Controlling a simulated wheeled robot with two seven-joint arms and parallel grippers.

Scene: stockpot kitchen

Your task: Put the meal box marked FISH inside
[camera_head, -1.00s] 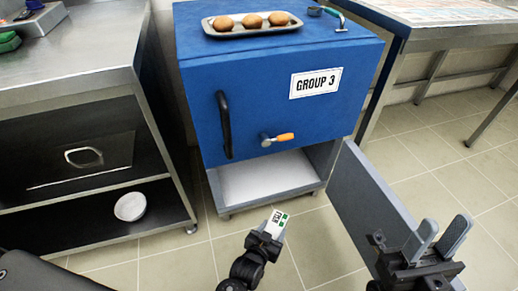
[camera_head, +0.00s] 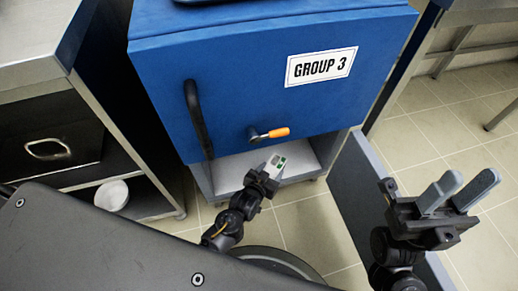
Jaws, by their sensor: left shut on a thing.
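My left gripper (camera_head: 264,180) is shut on a small white meal box (camera_head: 281,166) with green marks; its lettering is too small to read. The box overlaps the open lower compartment (camera_head: 232,171) of the blue cabinet (camera_head: 250,100) marked GROUP 3. I cannot tell whether the box is past the opening's edge. The compartment's pale floor shows around it, and its upper part is hidden by the blue body. The grey door (camera_head: 350,190) stands swung open to the right. My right gripper (camera_head: 461,184) is open and empty, in front of that door.
The cabinet front carries a black handle (camera_head: 197,118) and an orange-tipped lever (camera_head: 275,132) above the opening. A steel bench (camera_head: 110,90) with a white bowl (camera_head: 112,195) below stands close on the left. Tiled floor lies open at right.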

